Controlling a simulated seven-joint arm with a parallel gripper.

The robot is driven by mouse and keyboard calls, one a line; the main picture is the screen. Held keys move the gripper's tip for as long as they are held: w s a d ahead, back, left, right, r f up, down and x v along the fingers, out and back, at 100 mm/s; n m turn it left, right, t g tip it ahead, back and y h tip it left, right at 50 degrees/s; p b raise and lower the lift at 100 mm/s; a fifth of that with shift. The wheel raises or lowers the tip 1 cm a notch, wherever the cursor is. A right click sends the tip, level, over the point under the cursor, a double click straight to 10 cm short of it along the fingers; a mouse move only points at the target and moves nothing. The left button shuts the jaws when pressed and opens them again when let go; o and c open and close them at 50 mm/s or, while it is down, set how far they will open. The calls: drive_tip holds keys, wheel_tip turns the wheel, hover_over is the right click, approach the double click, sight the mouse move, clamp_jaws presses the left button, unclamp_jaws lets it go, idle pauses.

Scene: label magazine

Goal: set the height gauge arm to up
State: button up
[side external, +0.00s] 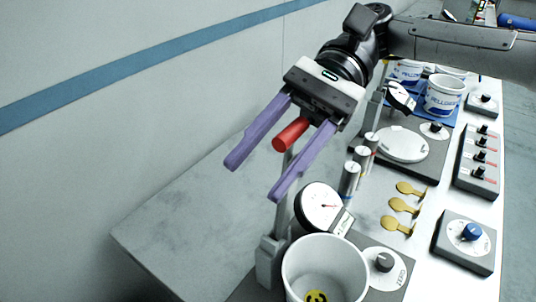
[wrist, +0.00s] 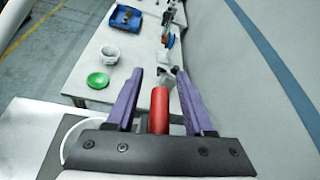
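The height gauge arm is a grey bar (side external: 284,205) that rises steeply from a grey bracket (side external: 268,262) at the table's near end and ends in a red grip (side external: 290,134). A round white dial (side external: 320,206) sits beside the bar. My gripper (side external: 255,179) has its two purple fingers spread, one on each side of the red grip. In the wrist view the red grip (wrist: 159,112) lies between the fingers (wrist: 158,72), with a gap on both sides. The side view also shows no clear contact. The bar's lower pivot is partly hidden by a white cup.
The white cup (side external: 325,268) with a yellow label stands close in front of the bracket. Small grey cylinders (side external: 349,180), gold tabs (side external: 403,205), a blue-knob box (side external: 467,240) and a slider panel (side external: 479,160) lie to the right. The table's left part (side external: 190,220) is clear.

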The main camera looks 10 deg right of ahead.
drive_tip(key=v, duration=1.4)
drive_tip(key=shift+a, duration=0.1)
